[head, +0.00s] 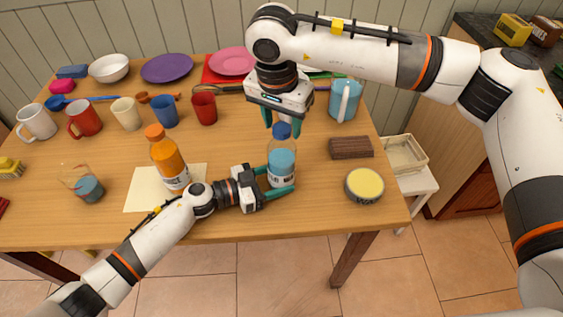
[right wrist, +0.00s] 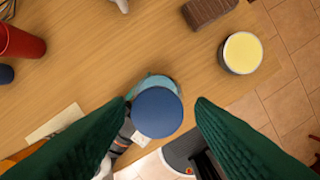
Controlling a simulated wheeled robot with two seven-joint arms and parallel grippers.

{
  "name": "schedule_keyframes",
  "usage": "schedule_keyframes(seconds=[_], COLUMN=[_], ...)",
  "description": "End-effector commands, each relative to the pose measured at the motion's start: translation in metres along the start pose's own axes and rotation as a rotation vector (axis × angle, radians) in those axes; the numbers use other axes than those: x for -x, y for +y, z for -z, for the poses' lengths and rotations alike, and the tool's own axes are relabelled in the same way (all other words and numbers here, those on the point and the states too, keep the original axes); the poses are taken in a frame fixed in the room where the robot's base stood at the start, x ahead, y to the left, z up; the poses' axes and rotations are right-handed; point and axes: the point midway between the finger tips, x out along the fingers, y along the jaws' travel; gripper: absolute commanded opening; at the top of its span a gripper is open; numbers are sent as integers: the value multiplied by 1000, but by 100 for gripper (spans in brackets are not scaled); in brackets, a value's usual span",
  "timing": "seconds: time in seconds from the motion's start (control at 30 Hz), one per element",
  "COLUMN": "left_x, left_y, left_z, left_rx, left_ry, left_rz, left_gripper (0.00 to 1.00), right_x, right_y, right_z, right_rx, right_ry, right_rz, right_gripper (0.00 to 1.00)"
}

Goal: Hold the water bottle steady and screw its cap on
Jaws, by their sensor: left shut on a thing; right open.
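The water bottle (head: 282,160) is clear with blue liquid and stands upright near the table's front edge. My left gripper (head: 281,182) is shut around its lower body, with one green finger on each side. The blue cap (head: 282,130) sits at the top of the bottle; whether it is threaded on cannot be told. My right gripper (head: 281,120) points down over the bottle and is open. In the right wrist view the cap (right wrist: 157,112) lies between the two spread green fingers (right wrist: 160,108), with a gap on each side.
An orange bottle (head: 168,160) stands left of my left gripper on a pale sheet (head: 140,194). A yellow-topped tin (head: 364,185) and a brown block (head: 351,148) lie to the right. Cups and a blue pitcher (head: 344,100) stand behind.

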Motion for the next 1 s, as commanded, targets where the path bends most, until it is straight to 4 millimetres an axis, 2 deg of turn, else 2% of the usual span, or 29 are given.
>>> schedule_keyframes(seconds=[0.13,0.37,0.6,0.83,1.0], left_x=[0,0,0,0,0], left_y=[0,0,0,0,0], left_z=[-1,-1,-1,-1,-1], left_rx=[-1,-1,-1,-1,-1], left_ry=[-2,-2,-2,-2,-2], left_rz=[1,1,0,0,0], left_gripper=[18,18,18,18,18], right_x=[0,0,0,0,0], right_y=[0,0,0,0,0], right_z=[0,0,0,0,0], right_rx=[191,338,621,758,967], right_ry=[-1,-1,0,0,-1], right_rz=[-30,-51,-94,-115,-147], right_gripper=[49,49,49,49,49])
